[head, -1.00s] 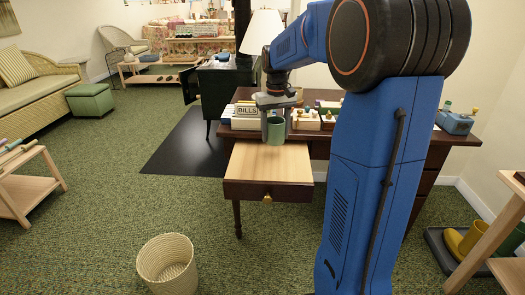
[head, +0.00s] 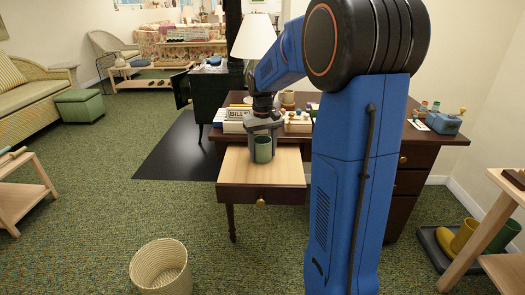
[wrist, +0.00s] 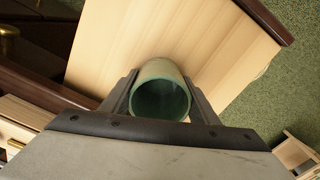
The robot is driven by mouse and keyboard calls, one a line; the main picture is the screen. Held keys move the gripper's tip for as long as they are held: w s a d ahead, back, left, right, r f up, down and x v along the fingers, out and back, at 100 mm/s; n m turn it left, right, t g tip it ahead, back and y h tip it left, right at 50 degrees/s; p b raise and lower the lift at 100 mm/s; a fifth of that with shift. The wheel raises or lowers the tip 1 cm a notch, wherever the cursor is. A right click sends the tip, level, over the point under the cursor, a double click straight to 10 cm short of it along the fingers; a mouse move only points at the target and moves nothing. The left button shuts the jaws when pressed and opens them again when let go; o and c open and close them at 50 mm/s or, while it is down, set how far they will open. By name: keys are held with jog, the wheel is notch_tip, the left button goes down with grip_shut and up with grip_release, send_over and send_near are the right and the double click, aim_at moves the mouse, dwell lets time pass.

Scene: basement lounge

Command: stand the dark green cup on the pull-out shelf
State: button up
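The dark green cup (head: 263,150) is upright between the fingers of my gripper (head: 263,153), over the rear-middle part of the pull-out shelf (head: 240,174). In the wrist view the cup (wrist: 160,92) shows its open, empty mouth, with a finger close against each side; my gripper (wrist: 160,100) looks shut on it. The pale wooden shelf also shows in the wrist view (wrist: 120,35), bare around the cup. The cup's base is low at the shelf top, but I cannot tell whether it touches.
The dark desk (head: 425,145) carries a BILLS box (head: 236,115), a tray of small items (head: 298,121) and a blue-grey box (head: 443,121). A white lampshade (head: 254,37) stands behind. A woven basket (head: 160,268) is on the floor in front. The shelf's front half is clear.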

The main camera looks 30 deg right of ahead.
jog(key=shift+o, duration=1.4)
jog(key=shift+r, duration=0.15)
notch_tip(320, 180, up, 11)
jog(key=s+a+n+t, duration=0.1)
jog(key=s+a, duration=0.4)
jog(key=s, duration=0.2)
jog(key=s+a+t, duration=0.1)
jog(key=s+a, duration=0.4)
jog(key=s, duration=0.2)
jog(key=s+a+f+t, duration=0.1)
jog(key=s+a+f, duration=0.1)
jog(key=s, duration=0.3)
jog(key=s+a+f+n+t, duration=0.1)
jog(key=s+a+f, duration=0.1)
jog(key=s, duration=0.3)
jog(key=s+a+f, duration=0.1)
jog(key=s+f, duration=0.3)
jog(key=s, duration=0.2)
jog(key=shift+a+f+t, duration=0.15)
jog(key=shift+a+t, duration=0.25)
